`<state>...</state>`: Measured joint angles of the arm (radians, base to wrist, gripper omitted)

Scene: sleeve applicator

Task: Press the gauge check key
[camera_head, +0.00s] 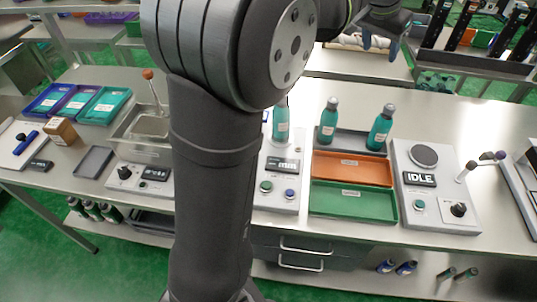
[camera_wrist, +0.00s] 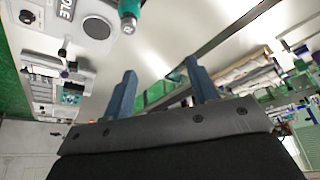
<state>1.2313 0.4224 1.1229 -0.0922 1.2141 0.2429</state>
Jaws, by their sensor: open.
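The gauge (camera_head: 275,190), a pale panel with a dark display ending in "mm", stands at the middle of the bench, partly hidden behind my arm. A green key (camera_head: 266,187) and a blue key (camera_head: 290,194) sit on its front part. I cannot read which one is the check key. A teal bottle (camera_head: 281,122) stands at its back end. My gripper (camera_head: 380,42) is raised beyond the back of the bench, away from the gauge. In the wrist view its blue fingers (camera_wrist: 161,88) are apart with nothing between them.
Orange (camera_head: 335,172) and green (camera_head: 335,205) trays lie right of the gauge, two teal bottles (camera_head: 380,130) behind them. A unit reading IDLE (camera_head: 425,205) stands further right. A clear bin (camera_head: 135,140) and coloured trays (camera_head: 100,105) are at left.

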